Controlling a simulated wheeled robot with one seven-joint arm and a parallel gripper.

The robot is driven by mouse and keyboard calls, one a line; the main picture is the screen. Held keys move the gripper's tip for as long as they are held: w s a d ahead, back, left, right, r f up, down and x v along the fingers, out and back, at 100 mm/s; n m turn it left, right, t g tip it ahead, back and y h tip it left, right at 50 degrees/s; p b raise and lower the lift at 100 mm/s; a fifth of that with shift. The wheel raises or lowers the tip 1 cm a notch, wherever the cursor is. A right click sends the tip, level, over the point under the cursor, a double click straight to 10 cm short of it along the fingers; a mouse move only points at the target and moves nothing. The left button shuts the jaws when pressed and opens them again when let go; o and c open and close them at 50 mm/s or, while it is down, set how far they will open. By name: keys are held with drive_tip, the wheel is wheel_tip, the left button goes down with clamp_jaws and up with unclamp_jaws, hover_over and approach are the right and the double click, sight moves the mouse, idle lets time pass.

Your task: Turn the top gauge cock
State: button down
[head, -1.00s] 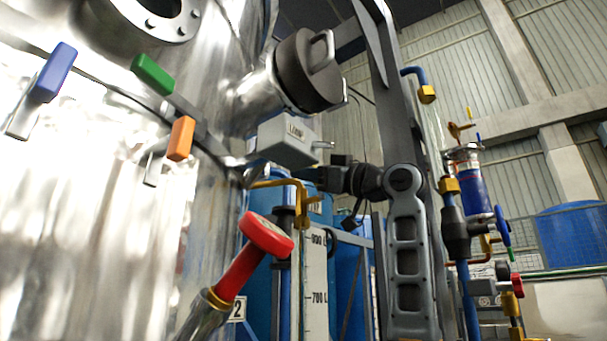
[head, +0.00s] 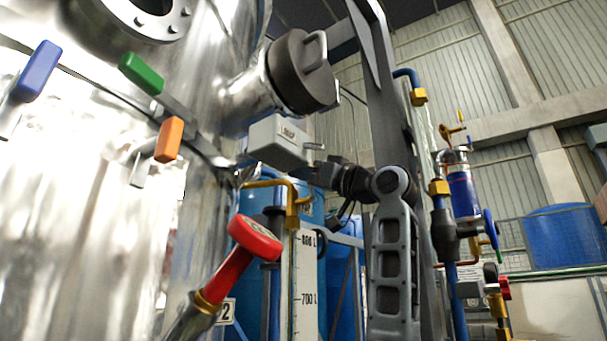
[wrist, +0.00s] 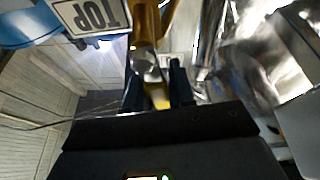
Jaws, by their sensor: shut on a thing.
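The top gauge cock (wrist: 146,62) is a yellow brass fitting with a round grey bolt head, beside a plate reading TOP (wrist: 90,14) in the wrist view. Its yellow lever (wrist: 159,96) runs down between the two dark fingers of my gripper (wrist: 157,86). My gripper is shut on this lever. In the head view, brass pipework (head: 270,184) bends down at the top of the level gauge. My gripper (head: 318,174) is at its right, small and dark, and the lever between its fingers cannot be made out there.
A grey box (head: 278,140) sits just above my gripper. The shiny tank (head: 90,210) fills the left, with blue, green and orange handles. A red-handled valve (head: 240,250) stands in front. The level scale (head: 307,285) hangs below the pipework.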

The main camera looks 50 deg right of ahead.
drive_tip(key=shift+f, duration=0.15)
drive_tip(key=c, duration=1)
unclamp_jaws()
drive_tip(key=shift+c, duration=0.2)
drive_tip(key=b+v, duration=0.2)
drive_tip(key=v, duration=0.5)
drive_tip(key=shift+s, duration=0.35)
